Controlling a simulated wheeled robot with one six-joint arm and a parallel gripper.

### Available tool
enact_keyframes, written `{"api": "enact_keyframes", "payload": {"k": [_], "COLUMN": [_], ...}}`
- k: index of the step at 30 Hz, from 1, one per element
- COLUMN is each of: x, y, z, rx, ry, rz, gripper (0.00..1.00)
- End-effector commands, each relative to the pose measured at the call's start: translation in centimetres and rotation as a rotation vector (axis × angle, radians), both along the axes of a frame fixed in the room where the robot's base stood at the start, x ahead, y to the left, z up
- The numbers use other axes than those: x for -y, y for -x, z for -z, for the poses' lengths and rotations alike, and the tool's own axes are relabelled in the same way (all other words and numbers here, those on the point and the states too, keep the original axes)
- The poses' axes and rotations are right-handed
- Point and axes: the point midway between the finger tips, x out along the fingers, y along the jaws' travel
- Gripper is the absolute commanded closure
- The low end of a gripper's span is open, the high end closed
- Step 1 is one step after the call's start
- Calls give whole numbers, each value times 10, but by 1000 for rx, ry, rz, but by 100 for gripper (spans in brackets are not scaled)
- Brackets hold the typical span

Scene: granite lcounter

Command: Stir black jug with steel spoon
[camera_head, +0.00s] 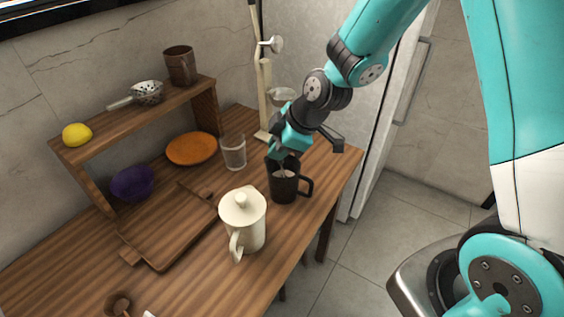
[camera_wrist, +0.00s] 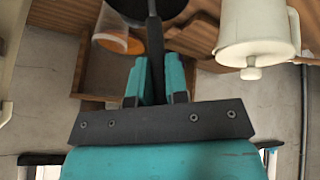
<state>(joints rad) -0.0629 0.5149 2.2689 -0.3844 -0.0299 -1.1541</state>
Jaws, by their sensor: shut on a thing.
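The black jug (camera_head: 284,184) stands upright on the wooden counter near its right end, its handle toward the right. My gripper (camera_head: 281,156) is right above the jug's mouth and shut on the steel spoon (camera_head: 283,172), whose lower part reaches down into the jug. In the wrist view my gripper (camera_wrist: 157,80) pinches the dark handle of the spoon (camera_wrist: 155,45), which runs up to the black jug (camera_wrist: 150,8) at the top edge. The spoon's bowl is hidden inside the jug.
A cream lidded pot (camera_head: 243,222) stands close in front of the jug. A clear glass (camera_head: 233,152) and an orange plate (camera_head: 191,149) are behind left. A wooden tray (camera_head: 165,262), purple bowl (camera_head: 133,183) and raised shelf (camera_head: 150,119) are left. A cream stand (camera_head: 263,90) rises behind.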

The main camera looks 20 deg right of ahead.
Motion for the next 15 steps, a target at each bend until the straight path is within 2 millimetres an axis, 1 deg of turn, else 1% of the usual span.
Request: {"api": "enact_keyframes", "payload": {"k": [8, 15], "x": [0, 0], "y": [0, 0], "z": [-2, -18], "rx": [0, 0], "ry": [0, 0], "rz": [0, -1], "gripper": [100, 100]}}
